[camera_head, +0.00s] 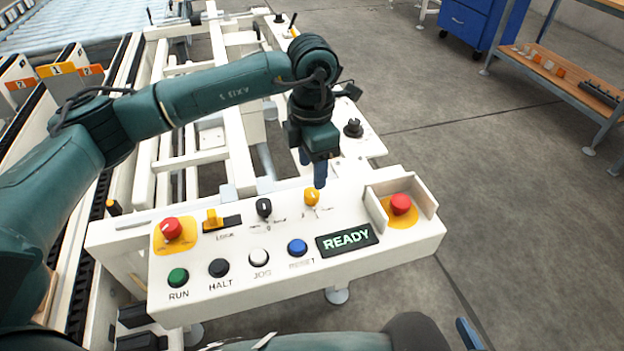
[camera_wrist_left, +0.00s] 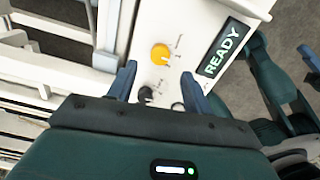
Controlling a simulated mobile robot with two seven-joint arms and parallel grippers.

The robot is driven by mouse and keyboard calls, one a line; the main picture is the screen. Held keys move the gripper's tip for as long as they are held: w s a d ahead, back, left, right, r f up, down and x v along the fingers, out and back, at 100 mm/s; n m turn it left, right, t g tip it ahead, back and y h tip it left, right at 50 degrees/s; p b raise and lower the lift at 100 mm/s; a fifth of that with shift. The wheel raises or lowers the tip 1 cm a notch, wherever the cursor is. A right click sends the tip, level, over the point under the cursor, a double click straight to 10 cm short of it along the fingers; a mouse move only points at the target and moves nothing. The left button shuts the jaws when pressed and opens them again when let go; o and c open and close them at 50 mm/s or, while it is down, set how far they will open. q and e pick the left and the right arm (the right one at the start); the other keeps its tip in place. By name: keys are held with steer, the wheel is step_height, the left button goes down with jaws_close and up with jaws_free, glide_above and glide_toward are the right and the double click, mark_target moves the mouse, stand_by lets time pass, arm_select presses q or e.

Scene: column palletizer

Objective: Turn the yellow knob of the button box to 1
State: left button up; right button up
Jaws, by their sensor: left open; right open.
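The white button box (camera_head: 370,252) carries a yellow knob (camera_head: 312,197) on its upper row, between a black knob and a walled red button. The labels beside the yellow knob are too small to read, so I cannot tell its setting. My left gripper (camera_head: 318,176) is open and empty, pointing down just above and behind the yellow knob. In the left wrist view the yellow knob (camera_wrist_left: 160,54) lies beyond the open fingers (camera_wrist_left: 159,80), not between them. My right gripper shows only in part, with a blue finger (camera_head: 468,334) at the bottom edge.
A black knob (camera_head: 264,208), a yellow lock lever (camera_head: 212,217) and a red button (camera_head: 171,228) stand to the left. A READY display (camera_head: 346,241) lies below the knob. A raised guard (camera_head: 377,212) surrounds the right red button (camera_head: 400,204).

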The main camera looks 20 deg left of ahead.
mark_target(312, 192)
arm_select(q)
step_height(312, 192, up, 7)
stand_by(0.3)
stand_by(0.4)
